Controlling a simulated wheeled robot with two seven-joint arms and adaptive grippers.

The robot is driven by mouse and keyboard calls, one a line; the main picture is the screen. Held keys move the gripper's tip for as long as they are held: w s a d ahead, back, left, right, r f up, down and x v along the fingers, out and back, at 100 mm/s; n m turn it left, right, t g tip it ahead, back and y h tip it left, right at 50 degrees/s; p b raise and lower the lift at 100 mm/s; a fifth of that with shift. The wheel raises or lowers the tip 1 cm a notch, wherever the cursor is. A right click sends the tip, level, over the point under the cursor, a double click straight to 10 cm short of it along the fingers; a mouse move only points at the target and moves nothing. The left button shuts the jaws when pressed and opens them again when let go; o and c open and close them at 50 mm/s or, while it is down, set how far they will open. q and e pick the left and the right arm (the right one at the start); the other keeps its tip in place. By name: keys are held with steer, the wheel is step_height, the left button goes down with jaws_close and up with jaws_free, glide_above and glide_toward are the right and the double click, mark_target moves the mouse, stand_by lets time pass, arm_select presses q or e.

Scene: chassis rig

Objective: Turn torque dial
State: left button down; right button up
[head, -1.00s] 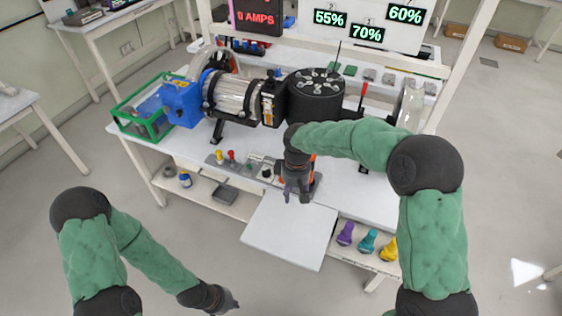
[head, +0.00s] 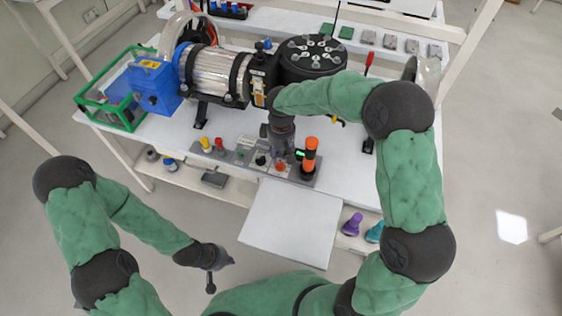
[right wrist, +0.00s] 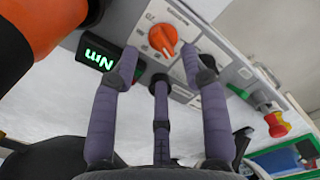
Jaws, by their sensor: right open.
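The orange torque dial (right wrist: 163,38) sits on a light panel with a printed scale around it. It also shows in the head view (head: 281,167), just below my right gripper (head: 284,150). In the right wrist view my right gripper (right wrist: 160,60) is open and empty. Its fingertips point at the panel on both sides of the dial and appear short of it; contact cannot be told. A green "Nm" display (right wrist: 100,55) is beside the dial. My left gripper (head: 222,268) has its fingers spread, empty, low in front of the bench.
An orange and black cylinder (head: 310,155) stands close right of the dial. Yellow and red buttons (head: 212,145) line the panel's left. The motor (head: 215,73) and black drum (head: 312,58) stand behind. A white board (head: 290,222) juts out in front. Purple and teal knobs (head: 352,224) are below right.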

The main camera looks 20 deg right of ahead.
mark_target(280, 165)
steer(key=shift+f+b, duration=0.6)
steer(key=shift+f, duration=1.55)
jaws_close()
